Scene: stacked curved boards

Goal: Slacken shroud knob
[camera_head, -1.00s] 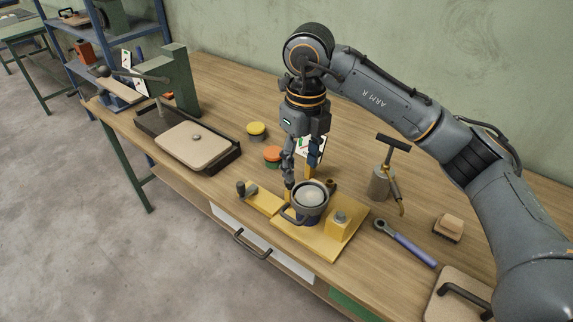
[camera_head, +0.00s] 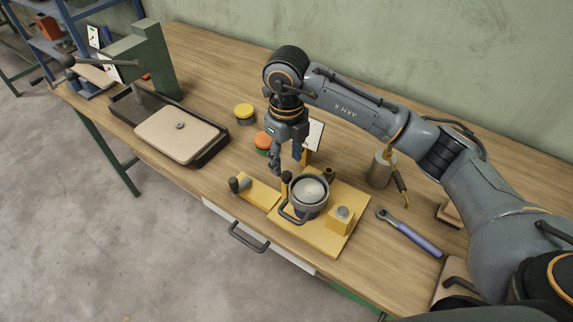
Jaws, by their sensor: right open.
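A yellow fixture plate (camera_head: 335,228) lies on the bench. It carries a round grey cup-like housing (camera_head: 309,190) with a curved handle. A small dark upright knob (camera_head: 286,179) stands just behind and left of the housing. A brownish knob (camera_head: 329,174) stands behind its right side, and a dark knob (camera_head: 236,185) stands on a yellow bar (camera_head: 262,192) at the left. I cannot tell for certain which is the shroud knob. My right gripper (camera_head: 286,164) is open, fingers down, just above and behind the upright knob, apparently empty. My left gripper is out of view.
Yellow (camera_head: 244,111) and orange (camera_head: 264,140) lidded pots stand behind the fixture. A dark tray with a beige board (camera_head: 180,135) lies left. A grey canister (camera_head: 381,170) and blue-handled wrench (camera_head: 412,234) are right. A white card (camera_head: 316,134) stands behind my gripper.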

